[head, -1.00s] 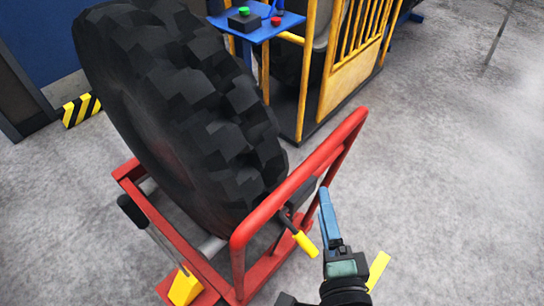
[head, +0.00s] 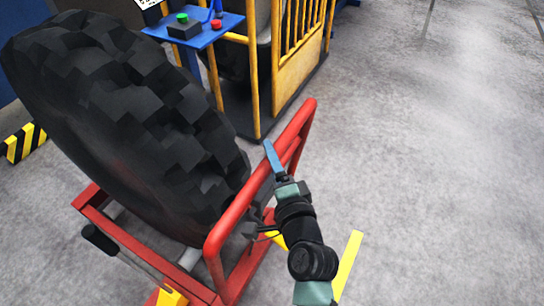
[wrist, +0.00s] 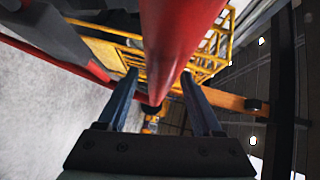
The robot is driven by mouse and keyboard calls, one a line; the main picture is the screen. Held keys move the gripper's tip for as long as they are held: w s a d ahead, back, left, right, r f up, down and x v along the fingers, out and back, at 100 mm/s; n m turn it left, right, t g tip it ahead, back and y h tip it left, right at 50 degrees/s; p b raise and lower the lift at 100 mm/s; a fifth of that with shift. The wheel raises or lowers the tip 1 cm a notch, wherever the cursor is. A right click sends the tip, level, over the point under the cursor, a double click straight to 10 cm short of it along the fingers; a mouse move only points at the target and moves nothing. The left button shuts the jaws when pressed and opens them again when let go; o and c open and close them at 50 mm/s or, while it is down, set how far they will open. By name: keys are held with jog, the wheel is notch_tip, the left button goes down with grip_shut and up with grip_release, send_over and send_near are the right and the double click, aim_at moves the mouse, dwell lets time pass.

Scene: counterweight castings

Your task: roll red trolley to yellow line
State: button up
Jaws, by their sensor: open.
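The red trolley (head: 215,240) stands on the floor with a big black tyre (head: 120,120) leaning in it. Its red push bar (head: 285,142) slopes up to the right. My gripper (head: 268,146) is at the bar's upper part, on its near side in the head view. In the wrist view, my gripper (wrist: 160,74) has its blue fingers apart, with the red bar (wrist: 172,45) running between and beyond them; contact cannot be told. A yellow line (head: 349,262) lies on the floor right of my arm, partly hidden by it.
A yellow railed cage (head: 300,50) and a blue panel (head: 200,32) with green and red buttons stand behind the trolley. A black-yellow striped block (head: 24,143) is at the left. The grey floor (head: 430,170) is clear on the right.

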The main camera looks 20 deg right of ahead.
jog(key=shift+w, duration=0.3)
grip_shut()
dwell(1.3)
